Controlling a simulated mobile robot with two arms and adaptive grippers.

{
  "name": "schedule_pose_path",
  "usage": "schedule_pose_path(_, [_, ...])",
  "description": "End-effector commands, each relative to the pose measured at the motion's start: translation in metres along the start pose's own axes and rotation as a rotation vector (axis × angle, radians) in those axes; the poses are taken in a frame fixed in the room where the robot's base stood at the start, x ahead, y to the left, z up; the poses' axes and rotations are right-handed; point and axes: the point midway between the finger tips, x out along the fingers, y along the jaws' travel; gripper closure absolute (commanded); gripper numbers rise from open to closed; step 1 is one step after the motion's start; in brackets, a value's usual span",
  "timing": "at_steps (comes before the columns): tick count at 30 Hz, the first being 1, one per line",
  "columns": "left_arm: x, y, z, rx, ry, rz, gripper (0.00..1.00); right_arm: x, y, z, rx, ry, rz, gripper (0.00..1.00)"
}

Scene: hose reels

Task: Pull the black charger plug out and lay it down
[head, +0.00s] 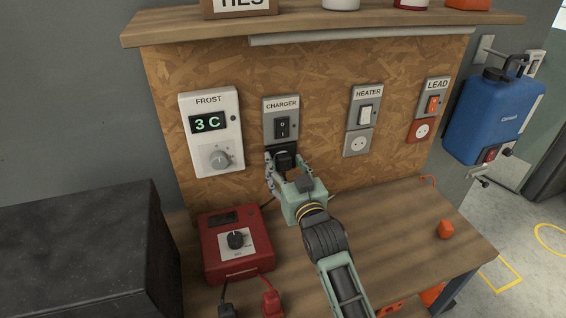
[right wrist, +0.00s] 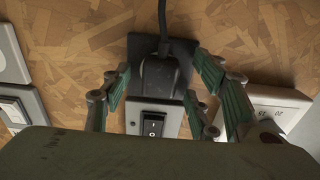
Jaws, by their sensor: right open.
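The black charger plug (head: 284,157) sits in the dark socket below the switch labelled CHARGER (head: 282,118) on the wooden board. In the right wrist view the plug (right wrist: 158,78) shows with its black cable running up, away from the switch. In the right wrist view gaps show between the fingers and the plug. The switch shows below the plug in that view (right wrist: 152,123). My left gripper is not in view.
A FROST thermostat (head: 211,140) is left of the charger; HEATER (head: 364,115) and LEAD (head: 433,104) outlets are right. A red box (head: 237,247) with a dial stands on the bench, left of my arm. Bare bench (head: 400,220) lies right, with an orange piece (head: 445,229).

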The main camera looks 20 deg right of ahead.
Motion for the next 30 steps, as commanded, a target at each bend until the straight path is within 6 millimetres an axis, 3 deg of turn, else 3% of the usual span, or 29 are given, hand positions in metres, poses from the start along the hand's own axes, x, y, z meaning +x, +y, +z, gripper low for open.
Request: schedule_pose_path(30, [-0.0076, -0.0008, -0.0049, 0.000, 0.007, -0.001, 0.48, -0.0002, 0.0000, -0.0007, 0.000, 0.000, 0.000, 0.45])
